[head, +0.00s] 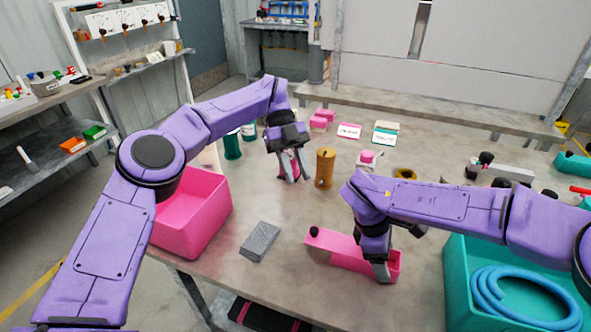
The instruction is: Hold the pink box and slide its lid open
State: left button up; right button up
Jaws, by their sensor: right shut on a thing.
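The long pink box (350,262) lies on the table in front of me. A black knob (314,231) stands at the left end of its pink top. My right gripper (383,272) reaches down at the box's right end and is shut on the box. The gripper and wrist hide part of that end, so I cannot tell how far the lid is open. My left gripper (292,178) is above the table farther back, away from the box. Its fingers point down and are apart, with a small pink thing showing behind or between them.
A large pink bin (205,215) stands at the left and a teal bin (460,275) with a coiled blue hose at the right. A grey block (260,241) lies left of the box. A brown cylinder (325,168) stands right of my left gripper.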

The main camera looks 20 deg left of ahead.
dwell(0.3)
jog(key=o, duration=1.2)
jog(key=shift+r, duration=0.1)
